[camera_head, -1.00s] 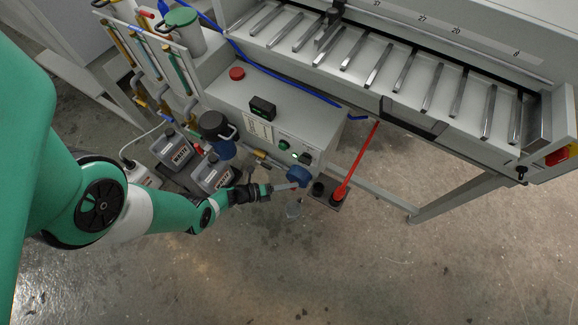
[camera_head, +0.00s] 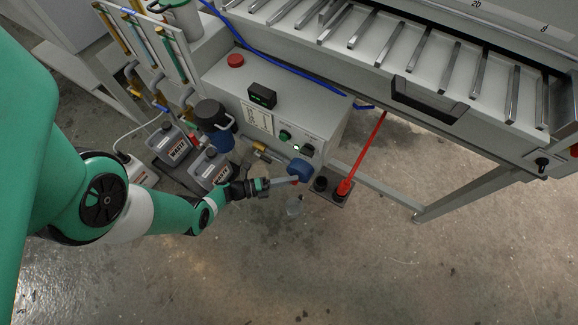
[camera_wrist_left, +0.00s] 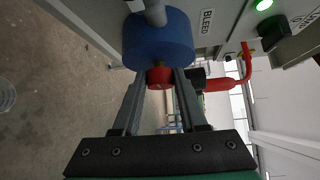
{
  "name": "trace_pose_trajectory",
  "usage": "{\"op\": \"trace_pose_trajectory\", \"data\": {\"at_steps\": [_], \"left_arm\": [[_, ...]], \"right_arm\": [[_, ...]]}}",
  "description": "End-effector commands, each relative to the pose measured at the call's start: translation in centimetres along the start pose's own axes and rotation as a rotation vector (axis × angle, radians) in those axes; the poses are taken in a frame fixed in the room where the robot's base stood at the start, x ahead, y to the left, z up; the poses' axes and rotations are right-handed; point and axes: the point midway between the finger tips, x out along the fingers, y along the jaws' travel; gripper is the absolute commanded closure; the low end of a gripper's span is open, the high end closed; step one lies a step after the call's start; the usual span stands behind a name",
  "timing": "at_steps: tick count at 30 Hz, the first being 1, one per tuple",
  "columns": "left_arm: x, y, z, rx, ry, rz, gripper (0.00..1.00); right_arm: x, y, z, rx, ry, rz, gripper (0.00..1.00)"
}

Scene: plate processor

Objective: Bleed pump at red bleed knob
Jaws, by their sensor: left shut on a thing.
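The red bleed knob (camera_wrist_left: 158,78) sticks out from under a blue round pump body (camera_wrist_left: 158,40) in the left wrist view, with a brass stem between them. My left gripper (camera_wrist_left: 159,82) has one finger on each side of the knob and is shut on it. A "BLEED" label (camera_wrist_left: 207,21) is on the panel beside the pump. In the head view the blue pump body (camera_head: 300,168) is at the machine's lower front corner, and my left gripper (camera_head: 291,180) reaches it from the left. The knob is small there and partly hidden by the fingertips. My right gripper is not in view.
A clear container (camera_head: 295,206) stands on the floor below the knob. A red lever (camera_head: 362,155) rises from a floor pedal plate (camera_head: 328,187) to the right. Grey waste jugs (camera_head: 211,169) and a black-lidded canister (camera_head: 213,115) stand left of the gripper. Open floor lies in front.

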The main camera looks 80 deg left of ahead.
Motion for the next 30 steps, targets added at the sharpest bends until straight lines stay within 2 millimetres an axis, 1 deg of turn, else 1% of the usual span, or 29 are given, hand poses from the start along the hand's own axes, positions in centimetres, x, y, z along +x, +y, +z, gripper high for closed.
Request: {"op": "trace_pose_trajectory", "data": {"at_steps": [1, 2, 6, 7, 15, 19, 23, 30], "left_arm": [[0.0, 0.0, 0.0, 0.0, 0.0, 0.0, 1.0], [0.0, 0.0, 0.0, 0.0, 0.0, 0.0, 0.55], [0.0, 0.0, 0.0, 0.0, 0.0, 0.0, 0.29], [0.0, 0.0, 0.0, 0.0, 0.0, 0.0, 0.28], [-0.1, 0.0, 0.0, 0.001, 0.0, 0.0, 0.28], [-0.8, -0.1, 0.1, 0.001, -0.004, 0.001, 0.28], [-2.8, -0.2, 0.2, -0.001, -0.009, 0.001, 0.28], [-7.4, -0.1, 0.3, 0.001, -0.01, 0.001, 0.28]], "right_arm": [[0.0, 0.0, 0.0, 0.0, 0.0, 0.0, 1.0], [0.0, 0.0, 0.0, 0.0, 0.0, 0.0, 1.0], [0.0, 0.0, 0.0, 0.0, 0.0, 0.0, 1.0], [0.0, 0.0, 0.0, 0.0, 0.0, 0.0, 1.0], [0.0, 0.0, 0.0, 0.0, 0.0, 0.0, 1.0], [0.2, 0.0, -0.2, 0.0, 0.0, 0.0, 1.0], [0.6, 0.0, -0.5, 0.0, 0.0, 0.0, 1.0], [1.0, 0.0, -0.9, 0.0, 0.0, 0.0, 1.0]]}}
